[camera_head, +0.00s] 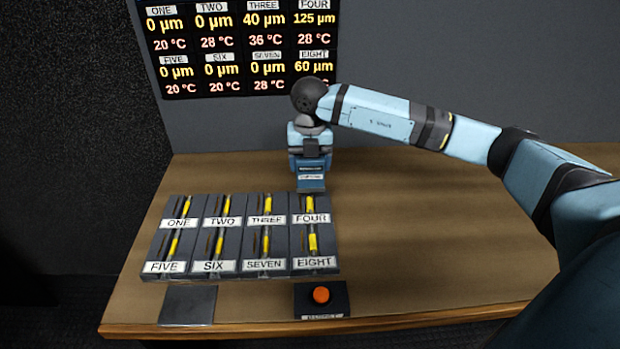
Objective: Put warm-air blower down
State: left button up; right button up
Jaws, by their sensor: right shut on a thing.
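My right arm comes in from the right, and my right gripper (310,153) points down at the back of the table, behind slot FOUR. It is shut on a blue, labelled body (311,182), which seems to be the warm-air blower. The blower is partly hidden by the gripper. Its lower end is at or just above the wooden table (430,230); I cannot tell whether it touches. My left gripper is not in view.
A dark rack (287,240) with numbered slots and yellow pieces stands in front of the gripper. A dark plate (188,305) and an orange button (321,295) lie nearer the front edge. A display (240,50) hangs behind. The table's right side is clear.

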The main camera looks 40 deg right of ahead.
aim_at(310, 179)
jog(key=shift+f, duration=2.65)
jog(key=shift+f, duration=0.25)
jog(key=o, duration=1.3)
jog(key=shift+c, duration=0.2)
jog(key=shift+r, duration=0.1)
